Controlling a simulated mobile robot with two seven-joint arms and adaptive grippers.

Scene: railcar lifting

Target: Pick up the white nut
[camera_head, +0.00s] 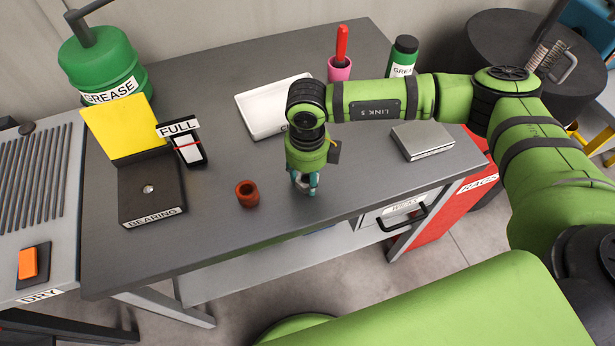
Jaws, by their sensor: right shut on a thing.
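My right gripper (304,188) points down over the front middle of the grey table. Its teal fingers are shut on a small pale thing, which I take to be the white nut; the fingers hide most of it. The fingertips are at or just above the table top; I cannot tell which. My left gripper is not in view.
A red-brown cup (247,193) stands left of the gripper. Further left is an open black box (152,205) marked BEARING with a small pale piece inside. Behind are a white tray (258,117), a pink cup (339,69) and a green grease bottle (402,57). A grey box (422,141) lies right.

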